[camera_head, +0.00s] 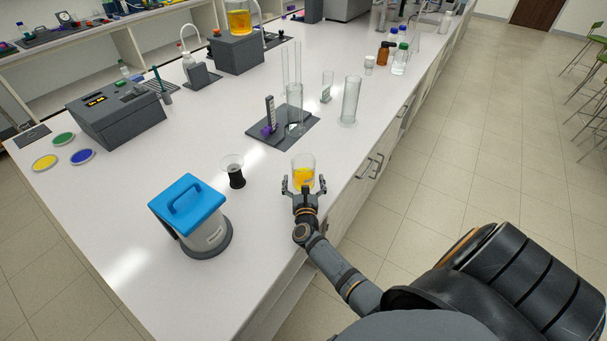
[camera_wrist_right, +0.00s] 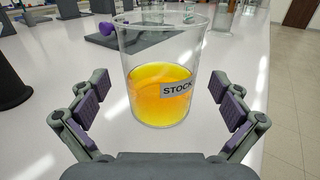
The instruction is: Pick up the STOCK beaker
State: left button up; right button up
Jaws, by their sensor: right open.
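The STOCK beaker (camera_head: 303,175) is clear glass with yellow-orange liquid and stands upright on the white bench near its right edge. In the right wrist view the beaker (camera_wrist_right: 161,92) shows its "STOCK" label, partly turned to the right. My right gripper (camera_head: 304,188) is open, with its fingers spread to the left and right of the beaker. In the wrist view the right gripper's fingers (camera_wrist_right: 160,113) have purple pads, with clear gaps between them and the glass; the beaker is just ahead of them. My left gripper is not in view.
A blue-lidded container (camera_head: 188,205) stands left of my right arm. A small black-based funnel holder (camera_head: 235,177) is left of the beaker. Behind are a dark stand plate (camera_head: 270,140) with glass tubes and a tall glass cylinder (camera_head: 350,100). The bench's right edge is close by.

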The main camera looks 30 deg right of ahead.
jog(key=x, duration=0.3)
jog(key=shift+f, duration=0.1)
jog(key=shift+s, duration=0.15)
jog(key=shift+c, duration=1.3)
jog(key=c, duration=1.3)
jog(key=shift+r, duration=0.3)
